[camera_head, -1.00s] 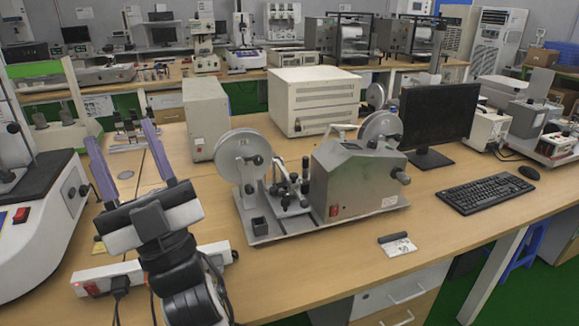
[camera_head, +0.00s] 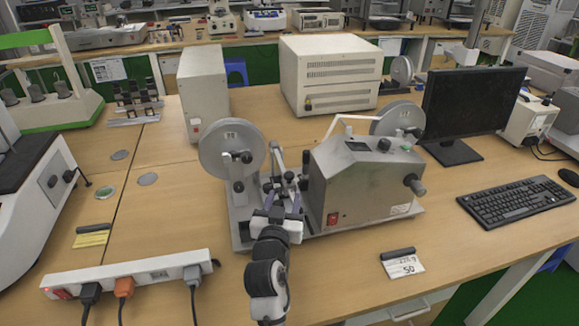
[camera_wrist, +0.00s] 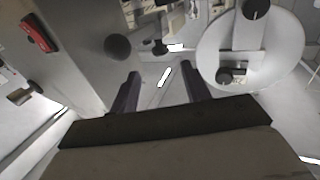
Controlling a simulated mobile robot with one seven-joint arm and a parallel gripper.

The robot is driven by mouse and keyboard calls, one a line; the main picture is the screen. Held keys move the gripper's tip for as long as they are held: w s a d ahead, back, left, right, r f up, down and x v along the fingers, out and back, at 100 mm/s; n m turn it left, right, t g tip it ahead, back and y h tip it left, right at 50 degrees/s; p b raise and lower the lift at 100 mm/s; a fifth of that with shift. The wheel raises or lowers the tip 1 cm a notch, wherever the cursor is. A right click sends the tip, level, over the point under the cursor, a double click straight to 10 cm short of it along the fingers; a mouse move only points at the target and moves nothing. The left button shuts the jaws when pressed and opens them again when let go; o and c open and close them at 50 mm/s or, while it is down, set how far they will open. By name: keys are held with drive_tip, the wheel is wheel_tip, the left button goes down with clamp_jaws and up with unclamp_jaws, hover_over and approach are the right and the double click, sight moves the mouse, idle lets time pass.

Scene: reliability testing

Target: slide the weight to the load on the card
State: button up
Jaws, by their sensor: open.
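The card (camera_head: 404,265) lies on the bench in front of the machine, under a dark holder bar. Its handwriting seems to include "50", but I cannot read it surely. The grey machine (camera_head: 355,190) has two reels and a small lever mechanism (camera_head: 279,172) between the left reel (camera_head: 231,148) and its housing. I cannot tell which part there is the sliding weight. My gripper (camera_head: 282,200) is at the front of this mechanism, partly hiding it. In the wrist view my gripper (camera_wrist: 160,88) is open, with a grey surface and bright strips visible between its fingers.
The left reel (camera_wrist: 250,50) and a dark round knob (camera_wrist: 117,46) are close to the fingers in the wrist view. A power strip (camera_head: 130,274) with plugs lies at the front left. A monitor (camera_head: 470,108) and keyboard (camera_head: 514,201) stand right.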

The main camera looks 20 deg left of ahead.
sight(290, 172)
drive_tip(key=w+p, duration=0.1)
drive_tip(key=w, duration=0.3)
drive_tip(key=w+a+p, duration=0.1)
drive_tip(key=w, duration=0.2)
drive_tip(key=w+a+p, duration=0.1)
drive_tip(key=w, duration=0.3)
drive_tip(key=shift+w+a, duration=0.2)
drive_tip(key=shift+w, duration=0.15)
clamp_jaws()
